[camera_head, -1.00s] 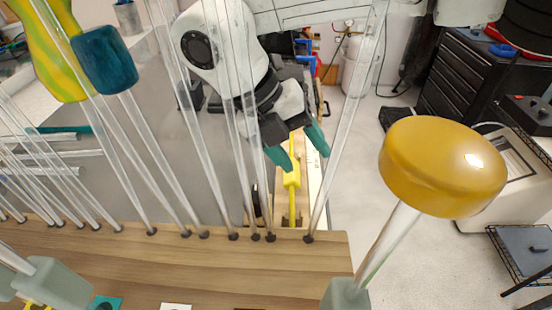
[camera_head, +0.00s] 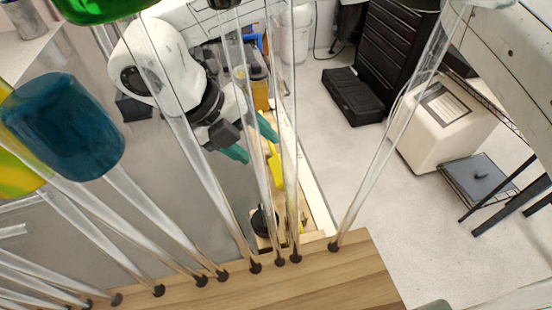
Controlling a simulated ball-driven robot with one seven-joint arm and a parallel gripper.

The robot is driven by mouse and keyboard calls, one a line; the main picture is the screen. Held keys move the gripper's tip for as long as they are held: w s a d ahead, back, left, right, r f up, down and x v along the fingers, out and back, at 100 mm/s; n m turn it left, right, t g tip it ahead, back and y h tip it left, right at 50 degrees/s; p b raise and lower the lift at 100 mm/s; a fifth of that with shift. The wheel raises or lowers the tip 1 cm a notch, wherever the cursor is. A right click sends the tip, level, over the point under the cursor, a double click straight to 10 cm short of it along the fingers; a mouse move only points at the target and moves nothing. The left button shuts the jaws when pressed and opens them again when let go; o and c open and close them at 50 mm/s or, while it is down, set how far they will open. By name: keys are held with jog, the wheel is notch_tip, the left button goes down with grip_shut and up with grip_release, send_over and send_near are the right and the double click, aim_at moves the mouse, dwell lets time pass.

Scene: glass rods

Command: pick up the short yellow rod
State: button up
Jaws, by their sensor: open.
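A slim yellow piece (camera_head: 275,172) shows behind the clear rods, just below my gripper's fingers. It looks like the short yellow rod, but the clear rods partly cover it and its lower end is hard to make out. My gripper (camera_head: 251,140) has two teal fingertips, spread apart, with nothing visible between them. It is beyond the row of clear rods, close to the yellow piece. I cannot tell whether the fingers touch it.
Several tall clear rods rise from a wooden board (camera_head: 340,282) in front. A blue-topped rod (camera_head: 65,125), a partly visible yellow top (camera_head: 18,172) and a green top (camera_head: 105,8) crowd the left. A white box (camera_head: 445,120) and black drawers stand right.

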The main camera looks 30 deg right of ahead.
aim_at(274, 161)
jog(key=shift+s+p+x, duration=0.1)
jog(key=shift+p+x, duration=0.45)
jog(key=shift+x, duration=0.85)
jog(key=shift+s+p+x, duration=0.15)
jog(key=shift+p+x, duration=0.35)
jog(key=shift+x, duration=0.9)
jog(key=shift+a, duration=0.1)
jog(key=shift+c, duration=0.2)
grip_shut()
